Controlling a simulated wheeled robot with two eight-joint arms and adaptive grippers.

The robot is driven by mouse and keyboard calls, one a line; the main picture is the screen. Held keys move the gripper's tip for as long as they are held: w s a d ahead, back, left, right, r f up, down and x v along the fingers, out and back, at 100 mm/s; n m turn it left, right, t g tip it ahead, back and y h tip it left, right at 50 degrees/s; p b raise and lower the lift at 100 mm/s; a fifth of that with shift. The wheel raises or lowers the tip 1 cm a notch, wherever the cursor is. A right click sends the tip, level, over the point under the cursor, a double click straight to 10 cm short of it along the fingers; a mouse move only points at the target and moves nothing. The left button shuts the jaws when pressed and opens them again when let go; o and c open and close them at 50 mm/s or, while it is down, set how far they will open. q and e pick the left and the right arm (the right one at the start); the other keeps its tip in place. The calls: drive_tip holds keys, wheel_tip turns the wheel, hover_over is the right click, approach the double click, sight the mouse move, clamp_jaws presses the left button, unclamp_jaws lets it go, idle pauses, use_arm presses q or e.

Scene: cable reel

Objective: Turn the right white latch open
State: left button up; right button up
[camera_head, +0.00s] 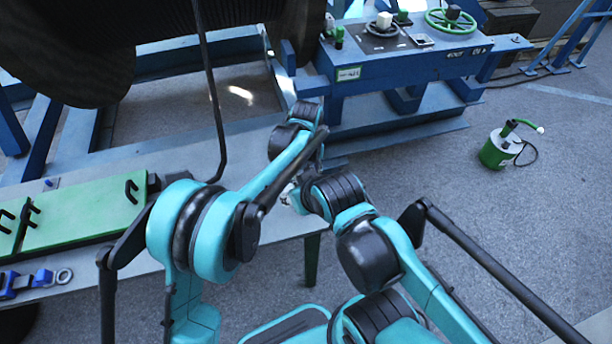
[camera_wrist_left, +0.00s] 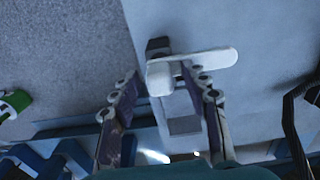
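In the left wrist view a white latch (camera_wrist_left: 210,62) lies as a rounded bar across a grey block near the edge of a grey metal surface. My left gripper (camera_wrist_left: 168,92) is open there. Its fingers stand apart below the bar in the picture, one to each side of the block. I cannot tell whether either finger touches the latch. In the head view my left arm's wrist hides its gripper. My right arm reaches to the table's right end. A small white part (camera_head: 288,193) shows beside its wrist. I cannot tell whether that is latch or gripper.
A grey table (camera_head: 85,265) carries green plates (camera_head: 85,218) and blue clamps (camera_head: 42,280). A black bent rod (camera_head: 212,90) rises beside my left arm. A blue control bench (camera_head: 430,65) stands behind. A green can (camera_head: 500,148) stands on open floor at right.

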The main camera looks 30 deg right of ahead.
use_arm(q)
wheel_tip(320, 180, up, 12)
idle(0.6)
idle(0.4)
drive_tip(key=a+r+n+t+h+b, duration=0.1)
drive_tip(key=a+r+t, duration=0.15)
drive_tip(key=a, duration=0.95)
drive_tip(key=a+r+t+b, duration=0.1)
drive_tip(key=a+r, duration=0.2)
drive_tip(key=a, duration=1)
drive_tip(key=s+a+f+t, duration=0.2)
drive_tip(key=s+a, duration=0.4)
drive_tip(key=a, duration=0.3)
drive_tip(key=s+a+f+n+t+y, duration=0.1)
drive_tip(key=s+a+f, duration=0.3)
drive_tip(key=a, duration=0.6)
drive_tip(key=shift+s+f+t+b, duration=0.25)
drive_tip(key=shift+s+t+b, duration=0.15)
drive_tip(key=shift+s, duration=0.55)
